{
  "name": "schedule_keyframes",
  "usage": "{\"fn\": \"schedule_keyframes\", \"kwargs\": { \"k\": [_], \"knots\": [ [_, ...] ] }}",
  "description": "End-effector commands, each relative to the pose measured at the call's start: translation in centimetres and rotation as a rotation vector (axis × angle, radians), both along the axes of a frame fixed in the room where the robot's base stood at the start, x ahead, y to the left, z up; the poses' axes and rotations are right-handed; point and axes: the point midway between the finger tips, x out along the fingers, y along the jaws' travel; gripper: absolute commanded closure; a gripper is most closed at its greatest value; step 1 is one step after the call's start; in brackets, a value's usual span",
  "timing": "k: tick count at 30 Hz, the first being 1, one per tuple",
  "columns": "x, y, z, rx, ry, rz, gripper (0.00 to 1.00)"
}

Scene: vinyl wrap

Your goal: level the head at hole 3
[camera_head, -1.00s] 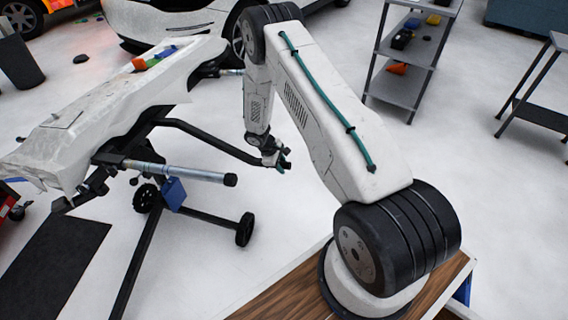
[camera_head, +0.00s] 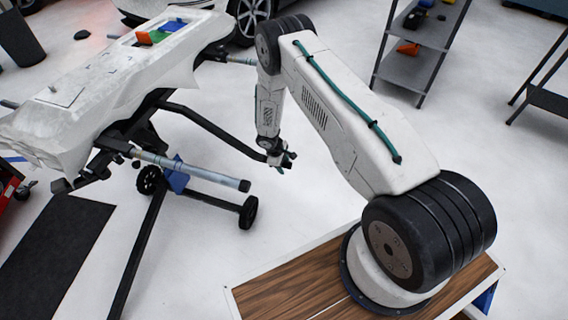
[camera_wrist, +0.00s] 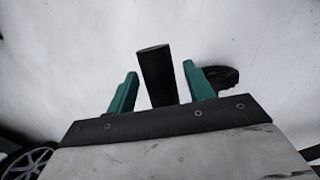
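No hole 3 and no head that I can identify show in either view. A pale, wrapped-looking long panel (camera_head: 105,80) lies on a black stand (camera_head: 150,215) at the left. My gripper (camera_head: 287,160) hangs near the end of the stand's bent black tube (camera_head: 215,128) in the head view. In the wrist view, my gripper (camera_wrist: 160,68) has its two green fingers apart. A black bar (camera_wrist: 154,65) shows between them, with gaps on both sides. I cannot tell how far beyond the fingers it is.
Green (camera_head: 157,36), orange and blue pieces lie on the panel's far end. A grey shelf (camera_head: 410,68) stands at the back right, with a dark table (camera_head: 548,98) beside it. A stand wheel (camera_head: 248,212) sits left of my arm. White floor between is clear.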

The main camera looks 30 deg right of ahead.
Motion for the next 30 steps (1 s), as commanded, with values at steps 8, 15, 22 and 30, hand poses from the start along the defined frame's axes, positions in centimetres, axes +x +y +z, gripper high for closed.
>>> {"fn": "schedule_keyframes", "kwargs": {
  "k": [8, 15, 22, 30],
  "knots": [
    [0.0, 0.3, 1.0, -0.001, 0.001, 0.000, 0.48],
    [0.1, 1.4, 5.0, -0.001, -0.001, 0.000, 0.48],
    [0.1, 2.1, 7.3, 0.000, 0.000, -0.001, 0.48],
    [0.1, 2.2, 7.5, 0.000, 0.001, -0.001, 0.48]
  ]
}}
